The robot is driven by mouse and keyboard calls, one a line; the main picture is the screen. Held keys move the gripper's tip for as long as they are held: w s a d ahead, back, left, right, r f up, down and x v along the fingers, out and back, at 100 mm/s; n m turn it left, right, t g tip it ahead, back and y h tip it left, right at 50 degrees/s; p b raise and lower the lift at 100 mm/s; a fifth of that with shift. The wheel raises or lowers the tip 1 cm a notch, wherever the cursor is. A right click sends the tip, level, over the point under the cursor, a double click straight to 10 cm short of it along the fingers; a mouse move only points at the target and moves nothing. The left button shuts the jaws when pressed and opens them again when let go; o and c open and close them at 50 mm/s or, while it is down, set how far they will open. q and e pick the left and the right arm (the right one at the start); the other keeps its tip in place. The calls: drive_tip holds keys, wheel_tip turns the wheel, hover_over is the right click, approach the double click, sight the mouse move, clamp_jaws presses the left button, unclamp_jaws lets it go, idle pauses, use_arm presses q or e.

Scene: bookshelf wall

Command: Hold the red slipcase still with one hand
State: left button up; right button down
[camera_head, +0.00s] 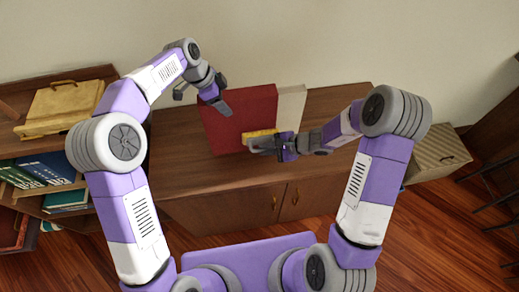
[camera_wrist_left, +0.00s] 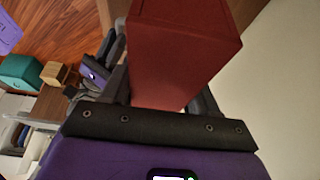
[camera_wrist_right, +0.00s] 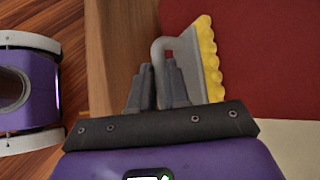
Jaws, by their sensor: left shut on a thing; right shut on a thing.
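The red slipcase (camera_head: 240,118) stands upright on the brown cabinet top (camera_head: 330,104). My left gripper (camera_head: 201,99) is shut on its upper left end. In the left wrist view the red slipcase (camera_wrist_left: 180,55) sits between the two dark fingers. My right gripper (camera_head: 264,146) is in front of the slipcase, low and right of its middle. It is shut on the grey looped handle (camera_wrist_right: 160,48) of a tool with a wavy yellow edge (camera_wrist_right: 208,58). That yellow edge faces the slipcase's red face; whether it touches is unclear.
A cream slab (camera_head: 291,105) stands against the slipcase's right end. A shelf at left holds a yellow case (camera_head: 62,104) and several books (camera_head: 42,170). A striped box (camera_head: 436,155) sits at right.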

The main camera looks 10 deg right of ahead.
use_arm(q)
drive_tip(key=shift+s+f, duration=0.15)
drive_tip(key=shift+f, duration=0.15)
use_arm(e)
drive_tip(key=d, duration=0.7)
drive_tip(key=shift+a, duration=0.1)
drive_tip(key=s+d+r+m+g+y, duration=0.1)
drive_tip(key=s+r+m, duration=0.3)
drive_tip(key=r+m, duration=0.4)
drive_tip(key=s+d+r+m+g+y, duration=0.2)
drive_tip(key=s+r+m+y, duration=0.1)
drive_tip(key=s+r+m, duration=0.2)
wheel_tip(320, 180, up, 3)
drive_tip(key=m, duration=0.4)
drive_tip(key=shift+s+g+y, duration=0.15)
drive_tip(key=shift+g+y, duration=0.15)
drive_tip(key=shift+g, duration=0.1)
